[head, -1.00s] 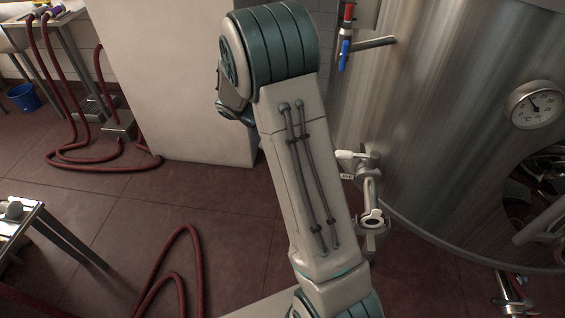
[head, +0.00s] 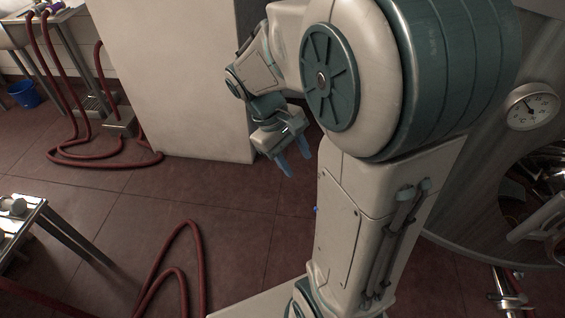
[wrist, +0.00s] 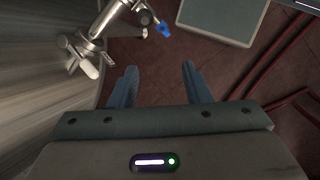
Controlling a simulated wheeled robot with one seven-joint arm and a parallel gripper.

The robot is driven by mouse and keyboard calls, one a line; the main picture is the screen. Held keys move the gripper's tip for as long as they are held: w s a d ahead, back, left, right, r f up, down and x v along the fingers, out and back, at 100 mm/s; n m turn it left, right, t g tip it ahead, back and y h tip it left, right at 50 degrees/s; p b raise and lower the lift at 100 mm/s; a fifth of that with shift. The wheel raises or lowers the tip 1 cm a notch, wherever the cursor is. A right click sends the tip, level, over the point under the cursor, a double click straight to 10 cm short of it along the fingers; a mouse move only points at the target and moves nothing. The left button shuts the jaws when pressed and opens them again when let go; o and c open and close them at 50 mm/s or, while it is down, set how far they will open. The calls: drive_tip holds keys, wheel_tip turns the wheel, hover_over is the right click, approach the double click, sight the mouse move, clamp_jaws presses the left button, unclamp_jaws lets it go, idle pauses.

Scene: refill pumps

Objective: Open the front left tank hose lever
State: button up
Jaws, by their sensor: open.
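A steel tank (head: 525,95) stands at the right in the head view, mostly behind my arm. In the wrist view its wall (wrist: 35,75) fills the left side. A metal pipe fitting (wrist: 105,20) beside it carries a small blue lever (wrist: 164,30) and a white handle (wrist: 88,68). I cannot tell for sure which is the front left tank hose lever. My gripper (head: 293,162) is open and empty over the floor, left of the tank. In the wrist view its blue fingers (wrist: 157,80) are apart, with the blue lever beyond them, not touching.
A pale wall block (head: 170,70) stands behind my gripper. Red hoses (head: 165,265) lie on the floor at the front left, and also show at right in the wrist view (wrist: 280,60). A steel table (head: 40,205) stands at left. A gauge (head: 533,106) sits on the tank.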

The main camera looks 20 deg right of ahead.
drive_tip(key=s+a+r+m+t+y+p, duration=0.1)
drive_tip(key=s+a+r+m+t+y, duration=0.1)
drive_tip(key=s+a+r+t, duration=0.1)
drive_tip(key=shift+s+a+r+m+t+y, duration=0.35)
drive_tip(key=shift+s+a, duration=0.2)
drive_tip(key=shift+a, duration=0.25)
drive_tip(key=shift+f, duration=0.1)
